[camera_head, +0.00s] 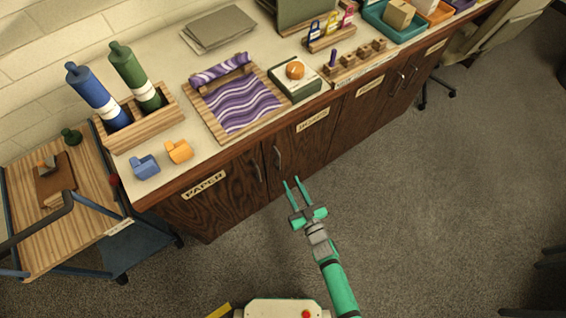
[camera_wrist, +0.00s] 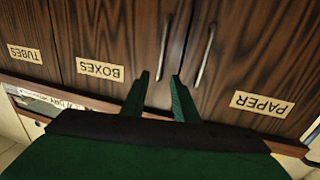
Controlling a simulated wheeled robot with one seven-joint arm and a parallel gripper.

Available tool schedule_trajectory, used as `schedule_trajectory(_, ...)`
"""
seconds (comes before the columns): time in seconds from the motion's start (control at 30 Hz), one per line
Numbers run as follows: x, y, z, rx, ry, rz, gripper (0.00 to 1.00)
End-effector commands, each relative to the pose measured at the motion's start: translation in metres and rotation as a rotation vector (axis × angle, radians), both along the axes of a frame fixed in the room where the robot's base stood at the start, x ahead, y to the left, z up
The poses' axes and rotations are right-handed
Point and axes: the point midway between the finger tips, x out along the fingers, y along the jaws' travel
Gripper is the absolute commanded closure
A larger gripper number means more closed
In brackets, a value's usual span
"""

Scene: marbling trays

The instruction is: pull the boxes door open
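The boxes door (camera_head: 305,143) is a dark wood cabinet door under the counter, with a pale label reading BOXES (camera_head: 312,120). It looks shut. Its metal handle (camera_head: 278,157) is upright near the door's left edge. In the wrist view the picture is turned over, and the BOXES label (camera_wrist: 100,69) is left of the handle (camera_wrist: 164,48). My gripper (camera_head: 292,181) is open and empty, a little short of the door front. In the wrist view, the handle's near end lines up between the fingertips (camera_wrist: 160,75), with no contact visible.
The paper door (camera_head: 220,200) is beside it, with its own handle (camera_head: 257,170) close to the boxes handle. The counter (camera_head: 200,142) above carries trays, bottles and tape dispensers. A wooden cart (camera_head: 95,222) stands at left. The grey floor (camera_head: 440,190) at right is clear.

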Motion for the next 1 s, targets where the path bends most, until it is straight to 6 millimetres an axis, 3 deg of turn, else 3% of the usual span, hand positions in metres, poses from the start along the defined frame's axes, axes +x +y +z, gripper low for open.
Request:
schedule_trajectory(0.6, 0.079, 0.039, 0.0, 0.0, 0.0, 0.004, 0.73)
schedule_trajectory(1.0, 0.094, 0.045, 0.0, 0.0, 0.001, 0.002, 0.73)
